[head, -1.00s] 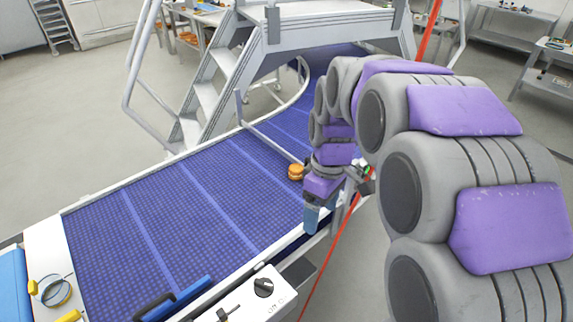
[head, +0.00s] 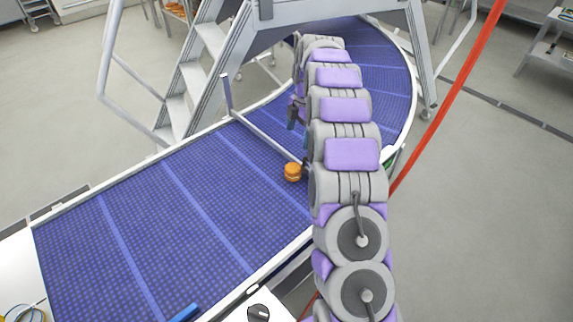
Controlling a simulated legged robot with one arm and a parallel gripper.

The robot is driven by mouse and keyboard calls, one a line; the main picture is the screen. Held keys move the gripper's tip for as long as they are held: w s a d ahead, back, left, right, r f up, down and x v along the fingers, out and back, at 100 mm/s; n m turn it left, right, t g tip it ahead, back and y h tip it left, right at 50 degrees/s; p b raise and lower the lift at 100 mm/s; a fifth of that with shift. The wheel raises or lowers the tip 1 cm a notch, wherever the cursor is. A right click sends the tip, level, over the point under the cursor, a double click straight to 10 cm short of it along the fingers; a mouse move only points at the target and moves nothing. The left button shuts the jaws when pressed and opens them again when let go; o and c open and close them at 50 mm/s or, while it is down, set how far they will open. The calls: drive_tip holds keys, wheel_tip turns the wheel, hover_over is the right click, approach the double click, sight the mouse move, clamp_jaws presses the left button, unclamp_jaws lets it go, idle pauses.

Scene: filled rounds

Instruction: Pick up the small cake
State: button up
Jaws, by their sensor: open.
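The small cake (head: 292,171) is a round orange-brown piece with a paler band around its middle. It lies on the blue conveyor belt (head: 210,200), close to the left side of my arm. My gripper (head: 293,116) shows only in part, as a dark piece at the left of my arm's far end. It is beyond the cake, apart from it and over the belt. It is open and holds nothing that I can see. My arm hides much of it.
A thin grey rail (head: 262,135) runs across the belt, ending near the cake. Grey metal steps (head: 205,75) and a platform stand over the belt's far part. A red pole (head: 450,95) slants at the right. The belt left of the cake is clear.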

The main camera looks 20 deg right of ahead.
sight(293, 168)
drive_tip(key=f+b, duration=0.1)
drive_tip(key=f, duration=0.5)
drive_tip(key=a+f+b, duration=0.1)
drive_tip(key=f, duration=0.5)
drive_tip(key=f+b, duration=0.1)
drive_tip(key=f, duration=0.4)
drive_tip(key=shift+w+a+f+b, duration=0.2)
drive_tip(key=shift+a+f+b, duration=0.1)
drive_tip(key=shift+f+b, duration=0.1)
drive_tip(key=c, duration=0.8)
drive_tip(key=shift+s+r, duration=0.15)
